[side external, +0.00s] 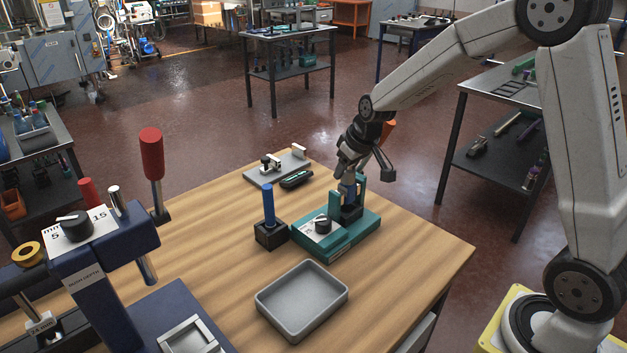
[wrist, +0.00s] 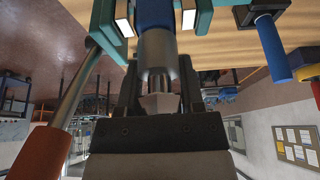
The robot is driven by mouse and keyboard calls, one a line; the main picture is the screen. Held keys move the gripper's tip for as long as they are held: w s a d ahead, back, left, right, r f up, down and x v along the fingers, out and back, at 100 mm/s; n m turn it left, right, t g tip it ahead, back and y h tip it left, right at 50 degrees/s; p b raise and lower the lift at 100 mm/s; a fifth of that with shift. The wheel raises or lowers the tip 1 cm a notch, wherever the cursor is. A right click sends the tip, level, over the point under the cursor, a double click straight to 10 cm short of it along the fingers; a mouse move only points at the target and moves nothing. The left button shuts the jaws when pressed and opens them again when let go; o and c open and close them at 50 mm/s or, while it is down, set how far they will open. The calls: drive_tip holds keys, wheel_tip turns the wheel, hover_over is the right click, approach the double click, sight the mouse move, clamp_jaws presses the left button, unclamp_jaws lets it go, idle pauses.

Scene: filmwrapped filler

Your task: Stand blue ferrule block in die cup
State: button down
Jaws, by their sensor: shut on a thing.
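The blue ferrule block (side external: 347,191) is upright between two teal posts of the teal press fixture (side external: 362,232). In the wrist view its blue body (wrist: 153,13) and silver collar (wrist: 157,47) show. My gripper (side external: 350,178) is shut on it from above; in the wrist view the dark jaws (wrist: 160,82) flank the silver part. A dark holder (side external: 351,212), which looks like the die cup, sits between the posts just below the block. Whether the block's lower end is inside it or touching it is hidden.
A blue rod stands in a black block (side external: 270,235) left of the fixture. A grey tray (side external: 302,322) lies in front. A grey plate with small parts (side external: 277,170) is behind. An orange-handled lever (wrist: 75,105) passes close beside my gripper. Navy equipment (side external: 95,265) fills the left.

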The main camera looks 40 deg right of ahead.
drive_tip(key=shift+f, duration=1.3)
drive_tip(key=shift+c, duration=0.7)
unclamp_jaws()
drive_tip(key=shift+f, duration=0.1)
drive_tip(key=v, duration=0.8)
drive_tip(key=shift+s+a+f, duration=0.2)
drive_tip(key=shift+s+a, duration=0.1)
drive_tip(key=shift+s, duration=0.05)
drive_tip(key=s+a+f+g, duration=0.1)
drive_tip(key=s+a+f, duration=0.2)
drive_tip(key=s, duration=0.5)
drive_tip(key=s+a+f+g, duration=0.1)
drive_tip(key=s+a+f, duration=0.3)
drive_tip(key=s, duration=0.3)
drive_tip(key=shift+s+a+f, duration=0.2)
drive_tip(key=shift+s+f, duration=0.2)
